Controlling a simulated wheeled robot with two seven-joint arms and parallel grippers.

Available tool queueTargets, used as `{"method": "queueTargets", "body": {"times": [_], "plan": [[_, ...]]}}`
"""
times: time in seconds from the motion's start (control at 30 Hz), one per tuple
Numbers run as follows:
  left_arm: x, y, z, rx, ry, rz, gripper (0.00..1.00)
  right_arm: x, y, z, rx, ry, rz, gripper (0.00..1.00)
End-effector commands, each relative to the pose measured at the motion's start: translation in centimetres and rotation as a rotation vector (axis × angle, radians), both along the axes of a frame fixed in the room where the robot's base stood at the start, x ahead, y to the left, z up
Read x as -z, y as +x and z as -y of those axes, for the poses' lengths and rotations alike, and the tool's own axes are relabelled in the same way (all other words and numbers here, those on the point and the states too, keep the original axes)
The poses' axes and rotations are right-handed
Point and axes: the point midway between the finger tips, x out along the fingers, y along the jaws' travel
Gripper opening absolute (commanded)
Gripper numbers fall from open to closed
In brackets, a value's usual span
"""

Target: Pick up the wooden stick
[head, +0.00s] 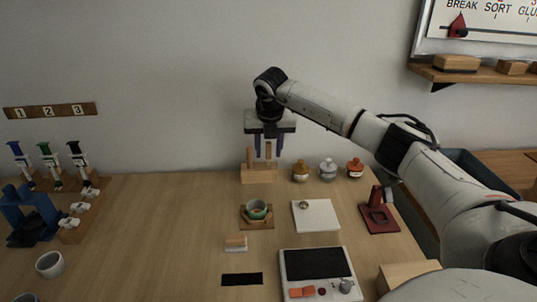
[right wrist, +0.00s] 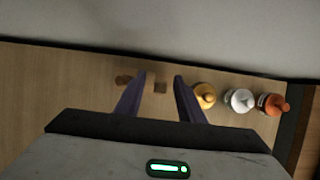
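Two upright wooden sticks stand in a wooden block (head: 259,174) at the back of the table. The right-hand wooden stick (head: 268,151) shows between the fingers of my right gripper (head: 268,147); the other stick (head: 250,158) is left of them. My right gripper is open and points down over the block. I cannot tell whether a finger touches a stick. My left gripper is in neither view.
The left middle of the table is clear.

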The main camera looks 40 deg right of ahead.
Motion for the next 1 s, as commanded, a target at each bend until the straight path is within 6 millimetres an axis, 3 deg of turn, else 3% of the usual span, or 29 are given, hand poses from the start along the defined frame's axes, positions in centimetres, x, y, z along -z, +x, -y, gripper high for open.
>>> {"method": "queueTargets", "body": {"times": [0.07,0.27,0.63,1.0], "plan": [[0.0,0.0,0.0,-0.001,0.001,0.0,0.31,0.0,0.0,0.0,0.0,0.0,0.0,0.32],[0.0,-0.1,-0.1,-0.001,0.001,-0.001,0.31,0.0,0.0,0.0,0.0,0.0,0.0,0.0],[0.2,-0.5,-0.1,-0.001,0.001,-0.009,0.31,-0.8,0.1,0.0,0.0,0.0,0.003,0.0],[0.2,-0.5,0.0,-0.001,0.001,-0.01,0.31,-7.8,0.1,0.0,0.001,0.0,0.004,0.0]]}}
